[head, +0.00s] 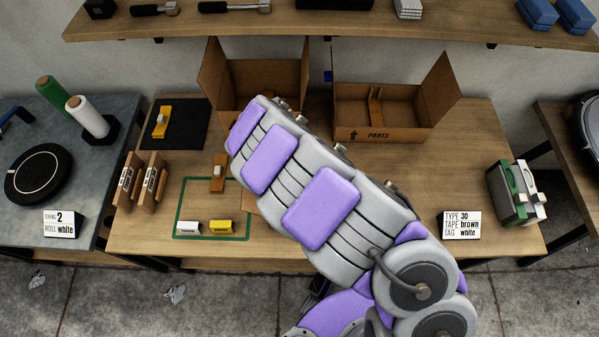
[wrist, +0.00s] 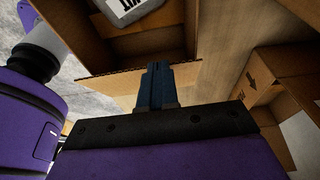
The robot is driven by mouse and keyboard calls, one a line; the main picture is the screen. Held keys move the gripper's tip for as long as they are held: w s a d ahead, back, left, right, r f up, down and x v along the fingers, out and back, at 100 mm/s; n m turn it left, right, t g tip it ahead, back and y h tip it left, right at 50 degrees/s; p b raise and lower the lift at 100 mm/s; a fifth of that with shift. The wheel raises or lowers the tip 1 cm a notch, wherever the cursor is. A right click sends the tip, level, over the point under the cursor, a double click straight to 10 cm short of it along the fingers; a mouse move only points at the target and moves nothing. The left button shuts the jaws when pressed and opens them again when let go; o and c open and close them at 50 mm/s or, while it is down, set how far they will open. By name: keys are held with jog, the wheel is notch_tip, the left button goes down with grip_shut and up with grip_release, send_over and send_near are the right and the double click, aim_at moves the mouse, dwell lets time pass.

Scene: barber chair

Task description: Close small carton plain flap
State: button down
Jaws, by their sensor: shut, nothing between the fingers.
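Two open brown cartons stand at the back of the bench in the head view. The left carton (head: 212,70) has raised flaps, and my arm hides its lower front. The right carton (head: 385,134), marked PARTS, has a raised flap (head: 441,88) at its right. I cannot tell which is the small carton. In the wrist view my gripper (wrist: 157,70) is shut and empty, its dark blue fingers over a light cardboard flap (wrist: 117,86) beside an open carton (wrist: 142,45) holding a labelled grey item (wrist: 130,8). Contact is unclear. The head view hides my gripper behind my arm.
A shelf (head: 330,25) overhangs the back. A tape dispenser (head: 163,122) on a black mat, brown packs (head: 140,182) and a green-outlined area (head: 212,238) lie left. A sign (head: 461,225) and a green-grey device (head: 513,192) stand right. The bench right of my arm is mostly clear.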

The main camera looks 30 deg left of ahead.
jog(key=f+b, duration=0.2)
jog(key=s+a+f+b, duration=0.1)
jog(key=shift+f+b, duration=0.2)
jog(key=shift+b, duration=0.1)
jog(key=shift+a+f, duration=0.1)
jog(key=shift+a, duration=0.05)
dwell(0.4)
